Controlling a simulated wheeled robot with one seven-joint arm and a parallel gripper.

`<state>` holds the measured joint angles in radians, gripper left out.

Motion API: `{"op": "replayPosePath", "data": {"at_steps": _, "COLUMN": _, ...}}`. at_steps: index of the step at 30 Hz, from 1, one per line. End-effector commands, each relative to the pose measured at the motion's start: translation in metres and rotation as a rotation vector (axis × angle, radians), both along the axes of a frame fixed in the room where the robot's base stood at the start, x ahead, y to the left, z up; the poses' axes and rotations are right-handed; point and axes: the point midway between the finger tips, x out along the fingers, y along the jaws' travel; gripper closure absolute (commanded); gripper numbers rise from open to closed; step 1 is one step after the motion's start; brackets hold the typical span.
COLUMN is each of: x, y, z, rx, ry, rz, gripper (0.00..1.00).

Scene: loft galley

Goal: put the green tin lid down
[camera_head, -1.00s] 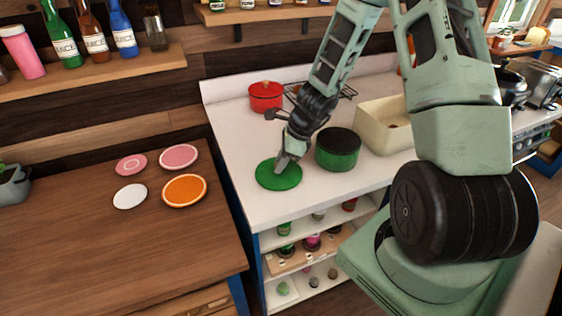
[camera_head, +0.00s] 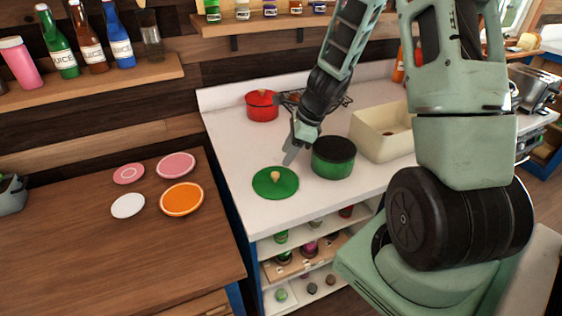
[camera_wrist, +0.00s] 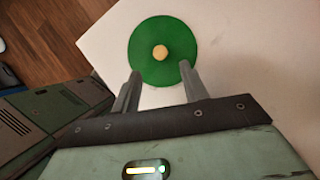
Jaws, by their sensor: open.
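The green tin lid (camera_head: 268,187) lies flat on the white counter near its front left edge, with its tan knob up. It also shows in the wrist view (camera_wrist: 146,66), beyond the fingertips. My gripper (camera_head: 289,158) is open and empty, above the counter and just behind and right of the lid. In the wrist view my gripper (camera_wrist: 158,74) has its two fingers apart, with nothing between them but the view of the lid. The open green tin (camera_head: 333,160) stands upright to the right of the lid.
A red pot (camera_head: 262,107) stands at the back of the counter (camera_head: 222,131). A cream bin (camera_head: 374,143) stands right of the green tin. Several plates, one orange (camera_head: 182,199), lie on the wooden table at the left. The counter left of the lid is clear.

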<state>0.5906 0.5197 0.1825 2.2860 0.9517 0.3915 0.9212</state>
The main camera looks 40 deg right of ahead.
Motion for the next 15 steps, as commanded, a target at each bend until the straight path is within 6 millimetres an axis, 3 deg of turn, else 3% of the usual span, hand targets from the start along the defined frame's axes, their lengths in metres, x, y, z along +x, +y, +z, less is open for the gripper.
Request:
{"op": "replayPosePath", "data": {"at_steps": 3, "x": -0.005, "y": -0.007, "z": 0.021, "rx": -0.003, "ry": -0.002, "rz": 0.002, "gripper": 0.56}}
{"op": "replayPosePath", "data": {"at_steps": 10, "x": -0.011, "y": -0.011, "z": 0.041, "rx": -0.004, "ry": -0.003, "rz": 0.016, "gripper": 0.56}}
{"op": "replayPosePath", "data": {"at_steps": 13, "x": -0.012, "y": 0.013, "z": 0.049, "rx": -0.022, "ry": -0.022, "rz": 0.146, "gripper": 0.56}}
{"op": "replayPosePath", "data": {"at_steps": 15, "x": -0.015, "y": 0.048, "z": 0.059, "rx": -0.053, "ry": -0.054, "rz": 0.342, "gripper": 0.56}}
